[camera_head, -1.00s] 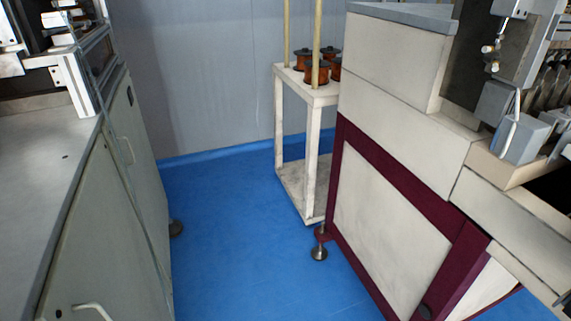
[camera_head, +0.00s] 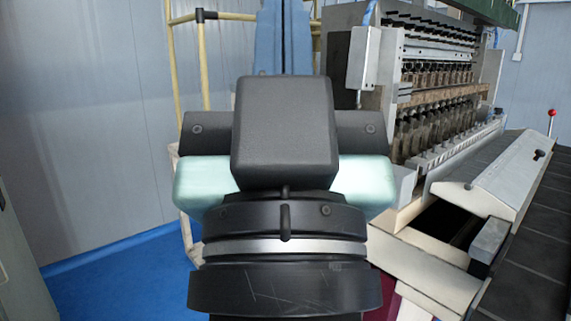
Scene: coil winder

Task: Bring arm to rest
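The end part of my arm with my gripper (camera_head: 285,135) fills the middle of the view, close to the camera and seen from behind. It has a dark grey block, dark side pieces with screws, pale green parts at left and right, and a black wrist with a silver ring below. The fingertips cannot be made out, so I cannot tell whether it is open or shut. No held object shows.
The coil winding machine (camera_head: 440,110) stands close at the right, with a sloped cover (camera_head: 490,180) and dark slatted surface (camera_head: 535,245). A yellow frame (camera_head: 205,70) stands behind my arm. Blue floor (camera_head: 115,285) is clear at lower left, before a grey wall (camera_head: 100,120).

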